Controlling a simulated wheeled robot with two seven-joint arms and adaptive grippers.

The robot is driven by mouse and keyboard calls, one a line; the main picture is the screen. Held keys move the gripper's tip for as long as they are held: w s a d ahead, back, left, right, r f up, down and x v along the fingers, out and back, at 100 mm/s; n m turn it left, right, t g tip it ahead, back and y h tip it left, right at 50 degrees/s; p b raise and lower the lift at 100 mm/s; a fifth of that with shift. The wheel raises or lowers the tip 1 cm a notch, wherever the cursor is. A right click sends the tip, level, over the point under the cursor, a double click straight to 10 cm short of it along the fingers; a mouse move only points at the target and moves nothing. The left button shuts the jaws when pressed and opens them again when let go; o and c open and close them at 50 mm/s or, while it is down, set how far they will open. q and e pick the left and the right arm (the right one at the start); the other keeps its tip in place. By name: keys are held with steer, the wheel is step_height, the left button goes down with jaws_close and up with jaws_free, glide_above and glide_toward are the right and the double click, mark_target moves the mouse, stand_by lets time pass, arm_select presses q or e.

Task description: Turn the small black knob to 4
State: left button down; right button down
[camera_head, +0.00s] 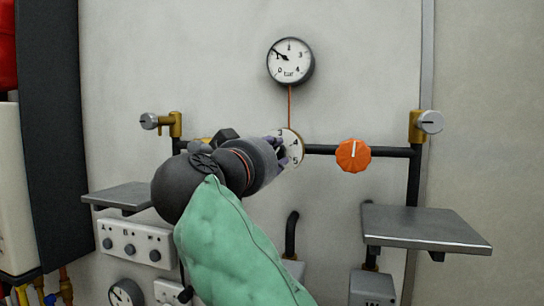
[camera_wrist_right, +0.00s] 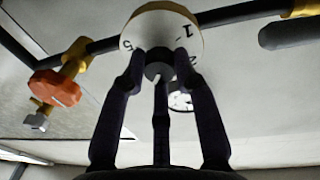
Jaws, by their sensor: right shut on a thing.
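The small black knob (camera_wrist_right: 158,68) sits in front of a white numbered dial (camera_wrist_right: 160,28) in the right wrist view. A 5 and a 1 show on the dial there. My right gripper (camera_wrist_right: 160,72) has its dark fingers closed around the knob. In the head view the right gripper (camera_head: 284,151) reaches the dial (camera_head: 296,147) from the left, and its hand hides the knob and part of the dial. A 4 and a 5 show at the dial's right side. A small white mark shows on the knob, but I cannot tell which number it meets. My left gripper is not in view.
An orange knob (camera_head: 353,155) is on the pipe to the right. A round gauge (camera_head: 290,62) hangs above, its needle near 1. Grey shelves stick out at the right (camera_head: 425,228) and left (camera_head: 122,196). A three-knob panel (camera_head: 135,243) is at lower left.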

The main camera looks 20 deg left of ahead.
steer(key=shift+a+f+m, duration=0.1)
steer(key=shift+m, duration=2.3)
steer(key=c, duration=0.9)
jaws_free()
steer(key=shift+w, duration=0.15)
steer(key=shift+c, duration=0.2)
steer(key=s+a, duration=0.1)
steer(key=s, duration=1.1)
steer(key=shift+a, duration=0.25)
